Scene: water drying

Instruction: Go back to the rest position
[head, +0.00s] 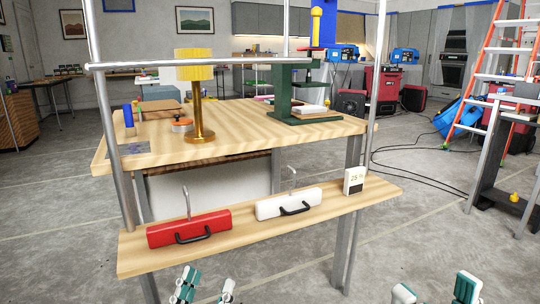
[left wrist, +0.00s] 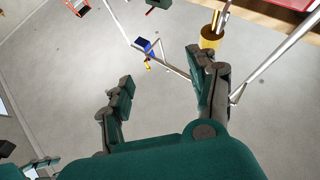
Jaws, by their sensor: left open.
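My left gripper (head: 206,288) is at the bottom edge of the head view, in front of the shelf. Its two fingers stand apart with nothing between them. In the left wrist view my left gripper (left wrist: 160,82) is open and empty above grey floor. My right gripper (head: 435,291) is at the bottom right of the head view, its fingertips wide apart with nothing seen between them. A red box (head: 170,233) and a white box (head: 275,206), each with a black handle, sit on the low wooden shelf (head: 345,204). Neither gripper touches them.
The wooden table (head: 235,150) bears a gold lamp-like object (head: 197,118) and a green press (head: 283,95). Metal posts rise around it. A small white display (head: 354,181) stands on the shelf. An orange ladder (head: 488,80) and cables are at right.

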